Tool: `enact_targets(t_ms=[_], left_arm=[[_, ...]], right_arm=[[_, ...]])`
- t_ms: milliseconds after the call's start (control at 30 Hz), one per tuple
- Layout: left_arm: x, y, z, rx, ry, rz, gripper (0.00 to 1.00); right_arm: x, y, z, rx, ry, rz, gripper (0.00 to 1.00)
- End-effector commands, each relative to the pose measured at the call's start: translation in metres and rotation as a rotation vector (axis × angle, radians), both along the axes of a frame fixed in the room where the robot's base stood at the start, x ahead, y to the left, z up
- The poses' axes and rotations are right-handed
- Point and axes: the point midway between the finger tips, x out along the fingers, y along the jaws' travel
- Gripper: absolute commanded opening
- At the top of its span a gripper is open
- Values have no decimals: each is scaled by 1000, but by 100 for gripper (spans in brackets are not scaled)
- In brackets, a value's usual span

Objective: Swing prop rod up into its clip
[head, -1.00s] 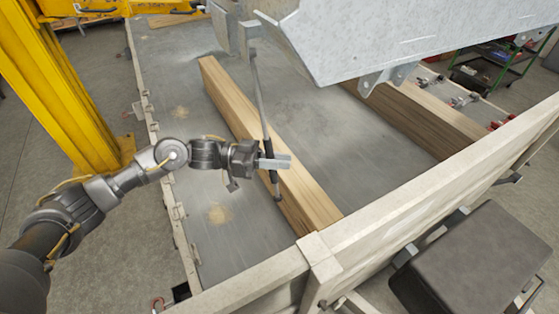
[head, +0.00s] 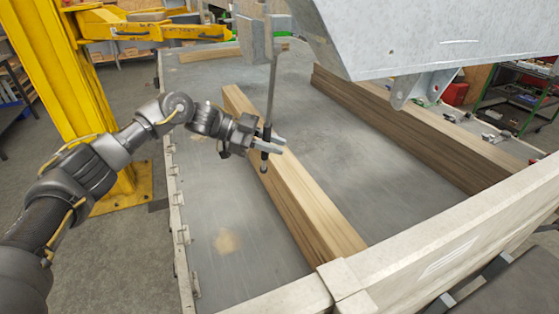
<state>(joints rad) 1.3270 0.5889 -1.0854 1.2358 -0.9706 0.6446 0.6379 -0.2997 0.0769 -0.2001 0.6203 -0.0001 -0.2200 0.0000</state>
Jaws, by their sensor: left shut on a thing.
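The prop rod (head: 271,92) is a thin grey rod with a dark lower section. It hangs nearly upright from a grey metal bracket (head: 256,38) at the top of the head view. My left gripper (head: 272,141) is shut on the rod's dark lower section, and the rod's tip shows just below the fingers. The gripper is above the trailer bed, in front of a wooden beam. I cannot make out the clip. My right gripper is not in view.
A long wooden beam (head: 310,205) lies on the grey trailer bed (head: 235,225). A second beam (head: 420,135) lies to the right. A large galvanized panel (head: 430,35) overhangs the upper right. A yellow post (head: 75,90) stands at left. A pale rail (head: 440,240) borders the front.

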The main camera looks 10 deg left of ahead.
Motion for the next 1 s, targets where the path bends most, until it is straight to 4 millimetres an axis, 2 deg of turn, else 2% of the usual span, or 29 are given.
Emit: enact_targets(t_ms=[200, 567, 600, 733, 1000], left_arm=[[8, 5, 3, 20, -32, 1, 0], [8, 5, 3, 22, -34, 0, 0], [8, 5, 3, 22, -34, 0, 21], [8, 5, 3, 22, -34, 0, 38], [8, 6, 3, 22, -33, 1, 41]], right_arm=[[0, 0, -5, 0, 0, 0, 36], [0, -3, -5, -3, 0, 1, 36], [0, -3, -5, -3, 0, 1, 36], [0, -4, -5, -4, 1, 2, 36], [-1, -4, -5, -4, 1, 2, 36]])
